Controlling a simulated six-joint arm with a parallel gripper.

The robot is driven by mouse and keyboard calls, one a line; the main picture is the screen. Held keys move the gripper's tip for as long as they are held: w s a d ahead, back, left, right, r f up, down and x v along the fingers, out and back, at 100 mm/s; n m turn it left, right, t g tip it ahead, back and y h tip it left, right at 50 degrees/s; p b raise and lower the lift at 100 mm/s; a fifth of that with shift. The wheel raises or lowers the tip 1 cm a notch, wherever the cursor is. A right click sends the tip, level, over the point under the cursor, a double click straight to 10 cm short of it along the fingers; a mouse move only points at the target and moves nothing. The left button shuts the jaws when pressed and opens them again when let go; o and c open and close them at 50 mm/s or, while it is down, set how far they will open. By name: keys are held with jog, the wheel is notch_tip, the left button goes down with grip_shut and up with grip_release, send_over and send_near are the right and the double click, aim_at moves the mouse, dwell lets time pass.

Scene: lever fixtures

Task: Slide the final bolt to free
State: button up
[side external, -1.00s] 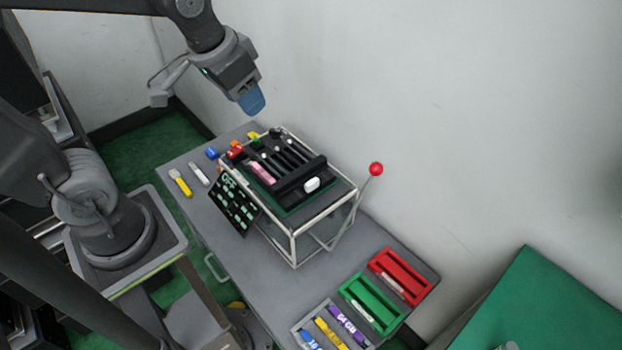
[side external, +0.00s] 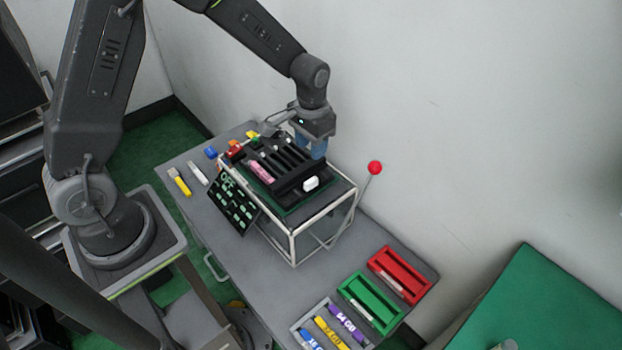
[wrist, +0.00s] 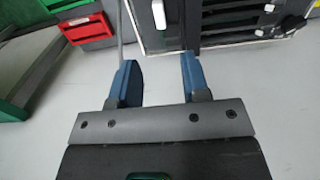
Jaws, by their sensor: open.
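The black slotted bolt fixture (side external: 290,187) sits on top of a white-framed stand on the grey table. It has several dark parallel slots, a pink block (side external: 262,171) at its left and a white knob (side external: 311,183) at its front. My gripper (side external: 312,147) is at the back right end of the slots, pointing down with blue fingers. In the wrist view the two blue fingers (wrist: 158,82) are apart with nothing between them. Part of the fixture (wrist: 230,25) shows at the top right there.
A red-balled lever (side external: 375,168) rises right of the stand. A black panel with green marks (side external: 233,202) leans at its left. A wall stands close behind.

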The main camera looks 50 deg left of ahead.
aim_at(312, 181)
notch_tip(312, 181, down, 12)
jog(key=shift+r, duration=0.1)
jog(key=shift+c, duration=0.4)
grip_shut()
dwell(0.3)
jog(key=shift+d, duration=0.15)
